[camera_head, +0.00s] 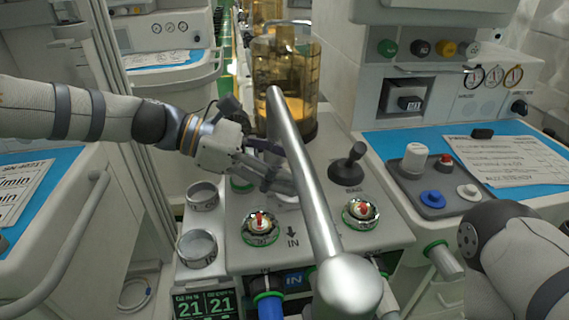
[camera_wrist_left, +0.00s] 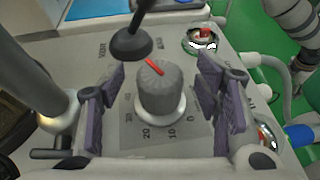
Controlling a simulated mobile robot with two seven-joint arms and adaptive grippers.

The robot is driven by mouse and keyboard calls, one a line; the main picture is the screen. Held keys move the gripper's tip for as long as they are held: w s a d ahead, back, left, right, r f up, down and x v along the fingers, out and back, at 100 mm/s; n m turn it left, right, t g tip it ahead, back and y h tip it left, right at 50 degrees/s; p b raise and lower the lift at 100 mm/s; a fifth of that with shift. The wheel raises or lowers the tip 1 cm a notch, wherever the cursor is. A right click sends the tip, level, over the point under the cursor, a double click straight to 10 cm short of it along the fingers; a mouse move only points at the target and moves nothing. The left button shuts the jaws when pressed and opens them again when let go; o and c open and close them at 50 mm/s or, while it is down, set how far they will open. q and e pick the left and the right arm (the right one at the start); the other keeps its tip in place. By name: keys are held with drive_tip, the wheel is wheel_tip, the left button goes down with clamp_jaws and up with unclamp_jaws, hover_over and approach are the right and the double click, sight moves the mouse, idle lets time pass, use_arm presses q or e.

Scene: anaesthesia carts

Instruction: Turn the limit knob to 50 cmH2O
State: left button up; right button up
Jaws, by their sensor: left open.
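In the left wrist view the limit knob (camera_wrist_left: 157,94) is a grey ribbed cap on a white collar. Its red pointer is turned to the upper left of the picture. The numbers 0, 10, 20 and 30 show on the dial plate on the near side; higher marks are unclear. My left gripper (camera_head: 279,171) is open, with one finger on each side of the knob and a visible gap on both sides. In the head view the knob is mostly hidden behind my fingers and the metal pole. My right gripper is out of view.
A thick metal pole (camera_head: 305,165) crosses in front of the panel, close to my left fingers. A black lever (camera_head: 347,168) stands beside the knob. Red-marked valves (camera_head: 261,225) and (camera_head: 360,212) sit nearer. An amber canister (camera_head: 285,80) stands behind.

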use_arm(q)
drive_tip(key=v, duration=1.2)
drive_tip(key=shift+s, duration=0.1)
